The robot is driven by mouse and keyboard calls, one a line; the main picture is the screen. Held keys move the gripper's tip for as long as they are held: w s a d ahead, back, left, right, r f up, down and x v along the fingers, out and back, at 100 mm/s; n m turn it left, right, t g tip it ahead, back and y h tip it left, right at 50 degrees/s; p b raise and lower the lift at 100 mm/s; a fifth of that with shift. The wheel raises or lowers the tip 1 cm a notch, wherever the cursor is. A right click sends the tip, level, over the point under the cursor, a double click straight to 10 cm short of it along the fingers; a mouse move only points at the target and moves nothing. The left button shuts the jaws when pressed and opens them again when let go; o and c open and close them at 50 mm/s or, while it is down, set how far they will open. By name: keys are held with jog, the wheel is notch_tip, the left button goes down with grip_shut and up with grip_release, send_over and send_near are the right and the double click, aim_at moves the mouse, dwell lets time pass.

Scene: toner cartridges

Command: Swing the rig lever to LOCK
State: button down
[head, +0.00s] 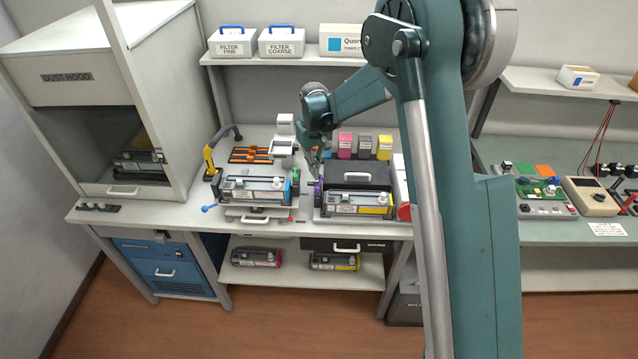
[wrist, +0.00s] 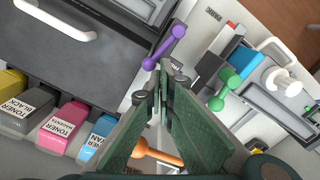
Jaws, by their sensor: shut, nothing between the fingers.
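My gripper (head: 316,168) is shut and empty, pointing down in the gap between two bench units. In the wrist view its fingertips (wrist: 164,82) sit just below a purple double-knobbed lever (wrist: 160,48). A green lever (wrist: 228,88) lies right of the fingers, and an orange one (wrist: 158,156) shows partly behind them. The left unit, a rig (head: 252,212), holds a grey cartridge (head: 252,188); a blue-knobbed handle (head: 210,208) sticks out at its left. I cannot tell which lever is the rig lever; no LOCK mark is readable.
The right unit (head: 352,175) has a dark lid with a white handle and a yellow-labelled cartridge. Toner boxes (head: 364,147) stand behind it. A dust hood (head: 110,100) is at the left; a yellow-handled tool (head: 209,160) stands beside the rig. A shelf with filter boxes (head: 281,42) hangs above.

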jog(key=shift+f, duration=0.15)
jog(key=shift+d+b, duration=0.5)
jog(key=shift+d, duration=0.6)
dwell(1.1)
jog(key=shift+s+d+b, duration=0.2)
jog(key=shift+d+b, duration=0.1)
jog(key=shift+d, duration=0.4)
jog(key=shift+s+d+b, duration=0.2)
jog(key=shift+d+b, duration=0.05)
jog(key=shift+d, duration=0.45)
dwell(0.8)
jog(key=shift+d, duration=0.15)
jog(key=shift+s, duration=0.15)
jog(key=shift+s+d+b, duration=0.35)
jog(key=shift+s+d, duration=0.2)
dwell(1.0)
notch_tip(320, 180, up, 7)
jog(key=p, duration=0.2)
dwell(1.1)
